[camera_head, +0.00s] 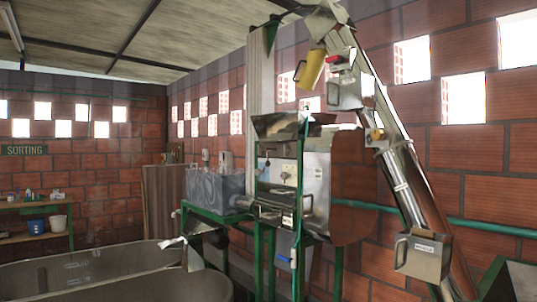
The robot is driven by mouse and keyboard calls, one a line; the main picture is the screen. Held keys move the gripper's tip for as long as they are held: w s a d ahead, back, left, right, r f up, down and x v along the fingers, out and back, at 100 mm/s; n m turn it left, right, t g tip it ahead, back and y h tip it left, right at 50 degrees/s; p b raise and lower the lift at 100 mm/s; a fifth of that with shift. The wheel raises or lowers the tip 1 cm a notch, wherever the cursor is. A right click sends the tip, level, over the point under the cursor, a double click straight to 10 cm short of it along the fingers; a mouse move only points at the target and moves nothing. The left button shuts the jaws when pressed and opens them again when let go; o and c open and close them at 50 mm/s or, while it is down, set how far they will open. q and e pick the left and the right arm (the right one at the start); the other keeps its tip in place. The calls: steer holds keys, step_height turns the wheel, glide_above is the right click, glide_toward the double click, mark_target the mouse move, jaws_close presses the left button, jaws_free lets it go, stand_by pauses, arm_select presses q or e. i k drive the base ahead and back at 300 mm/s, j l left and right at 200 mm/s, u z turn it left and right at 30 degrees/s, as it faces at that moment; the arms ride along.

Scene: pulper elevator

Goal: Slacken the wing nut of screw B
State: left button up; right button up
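Neither of my grippers shows in the head view. The pulper (313,185), a metal machine with a rust-brown drum on its right, stands on a green frame at the middle. The elevator (399,180), a long inclined metal conveyor, rises from the lower right to above the pulper. A small fitting (376,136) with a yellowish part sits on the elevator's left side. Screw B and its wing nut are too small to pick out, and I cannot tell which fitting bears them.
A metal box (421,256) with a label is at the elevator's foot. A yellow jug (311,69) hangs near its top. A grey tank (213,190) stands left of the pulper. Large round basins (150,288) fill the lower left. A shelf (18,240) with buckets is far left.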

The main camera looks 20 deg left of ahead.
mark_target(286, 149)
steer(key=u, duration=0.7)
steer(key=i+j+u, duration=0.2)
steer(key=i+u, duration=0.25)
steer(key=i, duration=0.15)
steer(key=i+u, duration=0.45)
steer(key=i, duration=0.15)
